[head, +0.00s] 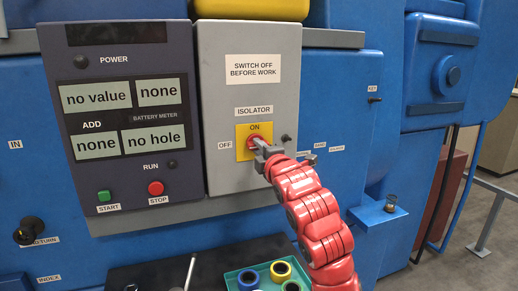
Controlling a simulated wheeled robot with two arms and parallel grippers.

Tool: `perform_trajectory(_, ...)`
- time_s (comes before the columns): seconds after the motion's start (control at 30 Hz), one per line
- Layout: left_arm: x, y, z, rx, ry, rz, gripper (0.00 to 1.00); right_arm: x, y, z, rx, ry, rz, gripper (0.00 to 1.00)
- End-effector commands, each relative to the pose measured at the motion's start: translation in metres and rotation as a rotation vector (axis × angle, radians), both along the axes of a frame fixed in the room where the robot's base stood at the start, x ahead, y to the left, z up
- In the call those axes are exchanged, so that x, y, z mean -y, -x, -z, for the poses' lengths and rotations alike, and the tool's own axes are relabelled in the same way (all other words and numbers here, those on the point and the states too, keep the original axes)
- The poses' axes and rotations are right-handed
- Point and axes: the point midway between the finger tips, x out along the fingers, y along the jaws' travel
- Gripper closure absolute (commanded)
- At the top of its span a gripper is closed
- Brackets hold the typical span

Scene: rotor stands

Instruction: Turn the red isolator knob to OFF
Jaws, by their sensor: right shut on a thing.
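The red isolator knob (253,143) sits on a yellow plate (244,151) on a grey box (228,103). The plate is marked ON above the knob, and an OFF label (224,146) is to its left. My right gripper (262,150), on a red arm from below, is at the knob and shut on it. The gripper hides part of the knob, so its exact angle is hard to tell. My left gripper is not in the head view.
A dark panel (120,190) left of the box has displays, a green start button (104,196) and a red stop button (156,188). A teal tray (232,278) with several rings stands below. A small blue shelf (377,215) juts out at right.

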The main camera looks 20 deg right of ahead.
Motion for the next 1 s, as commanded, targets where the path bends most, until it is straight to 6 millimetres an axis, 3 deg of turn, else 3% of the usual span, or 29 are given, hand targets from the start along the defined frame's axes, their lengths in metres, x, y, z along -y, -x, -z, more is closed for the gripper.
perform_trajectory(0.2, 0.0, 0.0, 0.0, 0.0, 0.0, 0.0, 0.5, 0.0, 0.0, 0.0, 0.0, 0.001, 0.001, 1.0)
perform_trajectory(0.23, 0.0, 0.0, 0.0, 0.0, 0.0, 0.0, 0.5, 0.0, 0.0, 0.0, 0.0, 0.001, 0.001, 0.76)
perform_trajectory(0.4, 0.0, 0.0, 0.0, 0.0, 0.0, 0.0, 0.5, 0.0, 0.0, 0.0, 0.0, 0.001, 0.001, 0.47)
perform_trajectory(0.77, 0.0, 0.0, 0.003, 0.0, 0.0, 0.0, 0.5, 0.001, 0.004, 0.001, 0.0, 0.0, 0.001, 0.47)
perform_trajectory(1.0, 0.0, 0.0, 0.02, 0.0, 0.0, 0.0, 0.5, 0.003, 0.039, 0.003, 0.005, 0.004, 0.002, 0.47)
